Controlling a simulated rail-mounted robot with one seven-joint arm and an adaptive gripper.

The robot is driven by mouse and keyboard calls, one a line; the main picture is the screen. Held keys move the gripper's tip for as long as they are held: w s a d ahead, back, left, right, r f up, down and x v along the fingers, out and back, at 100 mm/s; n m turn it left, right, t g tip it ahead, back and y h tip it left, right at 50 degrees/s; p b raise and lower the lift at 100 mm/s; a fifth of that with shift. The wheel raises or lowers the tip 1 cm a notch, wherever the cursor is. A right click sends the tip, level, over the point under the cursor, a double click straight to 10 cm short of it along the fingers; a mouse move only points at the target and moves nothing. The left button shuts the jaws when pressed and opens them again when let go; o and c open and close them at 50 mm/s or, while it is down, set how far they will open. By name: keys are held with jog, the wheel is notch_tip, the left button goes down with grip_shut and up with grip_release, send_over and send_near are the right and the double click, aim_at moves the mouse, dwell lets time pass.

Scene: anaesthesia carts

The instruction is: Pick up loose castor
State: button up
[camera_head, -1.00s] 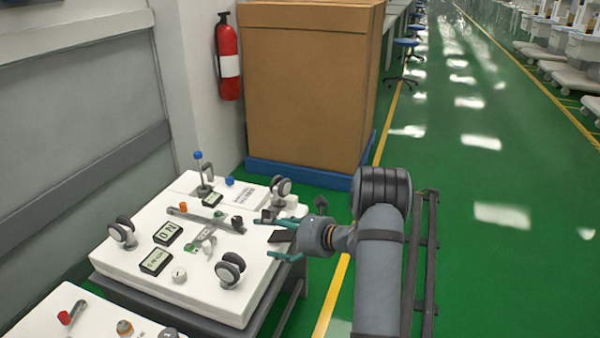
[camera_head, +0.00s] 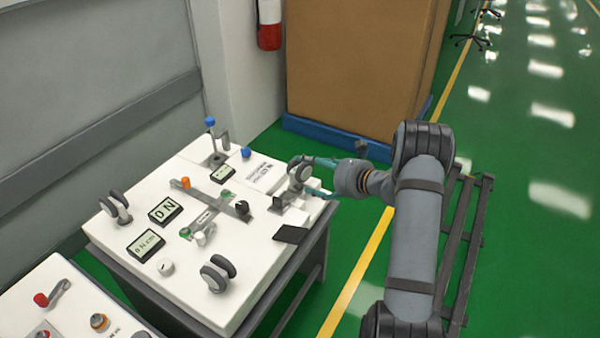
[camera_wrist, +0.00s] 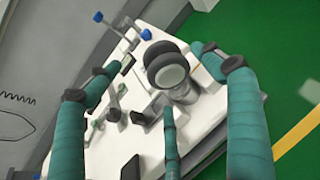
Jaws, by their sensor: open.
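A grey twin-wheel castor (camera_head: 301,168) stands near the far right corner of the white cart top (camera_head: 255,225). It also shows in the wrist view (camera_wrist: 167,66), upright on a grey fitting, between my fingers. My gripper (camera_head: 318,178) is open with its teal fingers reaching in from the right around this castor. In the wrist view my gripper (camera_wrist: 164,56) has a finger on each side of the castor, seemingly apart from it; a third finger is below. Two more castors stand at the left edge (camera_head: 115,207) and near edge (camera_head: 217,273). Which castor is loose cannot be told.
Displays (camera_head: 165,210), a blue-topped lever (camera_head: 211,138), a grey bar (camera_head: 222,205) and a dark pad (camera_head: 291,234) occupy the top. A second white panel (camera_head: 75,315) is at lower left. A large cardboard box (camera_head: 355,65) stands behind.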

aim_at(306, 171)
jog(key=x, duration=0.4)
jog(key=shift+w+f, duration=0.1)
jog(key=shift+f, duration=0.4)
jog(key=shift+w+a+f, duration=0.15)
jog(key=shift+w+a, duration=0.15)
jog(key=shift+w, duration=0.05)
jog(key=c, duration=0.3)
jog(key=c, duration=1.2)
jog(key=shift+c, duration=0.2)
jog(key=shift+r, duration=0.3)
